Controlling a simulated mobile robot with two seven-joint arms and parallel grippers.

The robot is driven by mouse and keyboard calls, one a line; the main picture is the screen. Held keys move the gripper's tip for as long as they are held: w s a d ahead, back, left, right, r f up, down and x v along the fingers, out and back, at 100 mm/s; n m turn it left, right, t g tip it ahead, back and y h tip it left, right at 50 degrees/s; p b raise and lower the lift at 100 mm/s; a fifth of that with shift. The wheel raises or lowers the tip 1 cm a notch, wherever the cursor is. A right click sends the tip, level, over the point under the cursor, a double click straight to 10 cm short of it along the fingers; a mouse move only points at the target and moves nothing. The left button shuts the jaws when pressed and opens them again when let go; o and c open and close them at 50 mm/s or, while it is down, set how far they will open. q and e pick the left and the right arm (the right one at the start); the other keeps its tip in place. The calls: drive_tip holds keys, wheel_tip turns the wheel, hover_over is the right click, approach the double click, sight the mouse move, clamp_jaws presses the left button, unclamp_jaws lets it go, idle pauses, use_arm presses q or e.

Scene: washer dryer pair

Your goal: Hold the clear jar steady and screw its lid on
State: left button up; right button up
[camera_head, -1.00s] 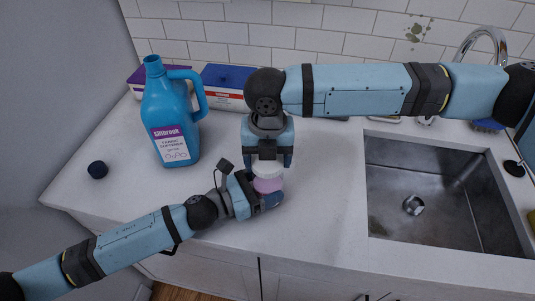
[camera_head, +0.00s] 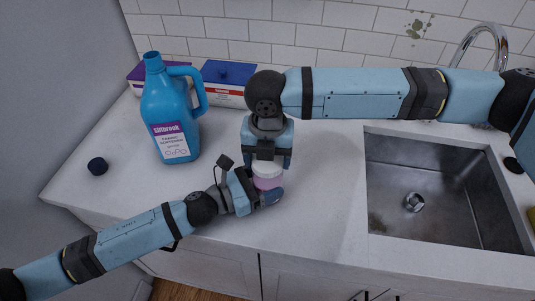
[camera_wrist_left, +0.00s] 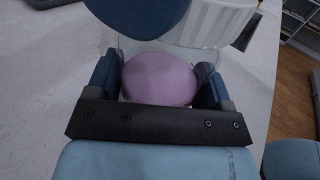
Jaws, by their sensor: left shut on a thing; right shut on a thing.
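The clear jar (camera_head: 268,183) with pink-purple contents stands on the counter. It also shows in the left wrist view, where the purple contents (camera_wrist_left: 160,78) lie between the left fingers. My left gripper (camera_head: 262,192) is shut on the jar from the side. The white lid (camera_head: 267,169) is over the jar's mouth, with my right gripper (camera_head: 268,162) pointing down and shut on it. The lid's ribbed side (camera_wrist_left: 215,22) and a blue right finger show at the top of the wrist view. I cannot tell how far the lid is threaded.
A blue softener bottle (camera_head: 170,110) stands left of the arms, with a dark cap (camera_head: 97,166) on the counter. A blue-lidded box (camera_head: 228,82) and a purple box (camera_head: 143,75) stand by the wall. The sink (camera_head: 440,195) is at the right. The front-left counter is clear.

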drive_tip(key=m, duration=0.6)
drive_tip(key=shift+m, duration=0.3)
drive_tip(key=m, duration=0.6)
drive_tip(key=shift+d+m, duration=0.1)
drive_tip(key=shift+m, duration=0.3)
drive_tip(key=m, duration=0.6)
drive_tip(key=shift+s+m, duration=0.15)
drive_tip(key=shift+m, duration=0.15)
drive_tip(key=m, duration=1.1)
drive_tip(key=shift+f+m, duration=0.1)
drive_tip(key=shift+m, duration=0.2)
drive_tip(key=m, duration=0.5)
drive_tip(key=shift+m, duration=1.1)
drive_tip(key=m, duration=1.3)
drive_tip(key=shift+a+m, duration=0.2)
drive_tip(key=shift+m, duration=0.2)
drive_tip(key=o, duration=0.9)
drive_tip(key=shift+o, duration=0.2)
wheel_tip(320, 180, up, 12)
